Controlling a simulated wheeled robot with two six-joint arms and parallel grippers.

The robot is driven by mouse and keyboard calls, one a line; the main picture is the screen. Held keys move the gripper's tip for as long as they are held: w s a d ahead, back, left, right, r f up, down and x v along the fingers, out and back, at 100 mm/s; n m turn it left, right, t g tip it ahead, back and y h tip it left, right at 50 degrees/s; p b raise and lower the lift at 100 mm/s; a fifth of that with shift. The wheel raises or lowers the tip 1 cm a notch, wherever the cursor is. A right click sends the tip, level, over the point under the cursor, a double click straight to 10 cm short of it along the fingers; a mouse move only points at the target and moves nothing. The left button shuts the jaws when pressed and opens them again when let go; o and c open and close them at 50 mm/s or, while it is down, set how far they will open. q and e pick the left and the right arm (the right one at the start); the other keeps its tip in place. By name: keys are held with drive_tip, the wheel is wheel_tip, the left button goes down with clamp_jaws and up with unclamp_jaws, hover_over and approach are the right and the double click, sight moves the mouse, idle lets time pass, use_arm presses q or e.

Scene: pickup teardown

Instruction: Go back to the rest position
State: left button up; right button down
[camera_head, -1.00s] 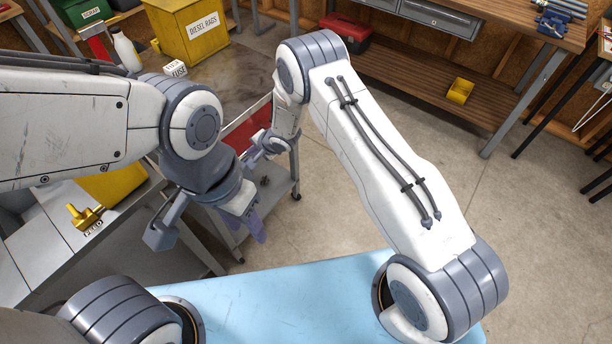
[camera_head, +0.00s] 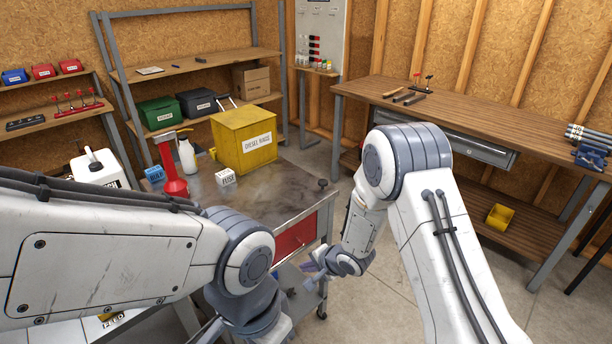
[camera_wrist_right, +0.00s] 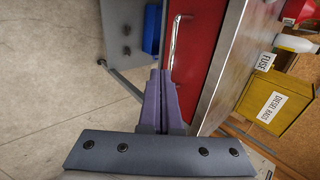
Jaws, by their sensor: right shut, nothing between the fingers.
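My right gripper (camera_head: 314,268) hangs in front of the workshop cart, near the lower part of its red drawer front. In the right wrist view its two purple fingers (camera_wrist_right: 160,98) are together with nothing between them. They overlap the red drawer (camera_wrist_right: 192,55) and its metal handle in that view; I cannot tell how far apart they are. My left gripper (camera_head: 212,330) is mostly cut off by the bottom edge and hidden by its own arm. Its fingers do not show clearly.
The cart top (camera_head: 290,180) carries a yellow diesel rags box (camera_head: 235,150), a fuse box (camera_head: 225,178), a white bottle (camera_head: 187,158) and a red jack-like tool (camera_head: 170,170). A wooden workbench (camera_head: 470,120) stands at the right. Open floor (camera_head: 400,290) lies between cart and bench.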

drive_tip(key=s+r+n+h, duration=0.3)
drive_tip(key=s+r+n, duration=0.15)
drive_tip(key=r, duration=0.45)
drive_tip(key=s+d+r+n+g, duration=0.1)
drive_tip(key=s+r+n, duration=0.3)
drive_tip(key=s, duration=0.5)
drive_tip(key=s+d+r+n+g+h, duration=0.1)
drive_tip(key=s+r+n+g, duration=0.2)
drive_tip(key=s, duration=0.6)
drive_tip(key=s+d+r+n+g, duration=0.2)
drive_tip(key=s+r+n, duration=0.3)
drive_tip(key=s, duration=0.4)
drive_tip(key=shift+s+h, duration=0.3)
drive_tip(key=shift+s, duration=0.05)
drive_tip(key=shift+d, duration=0.15)
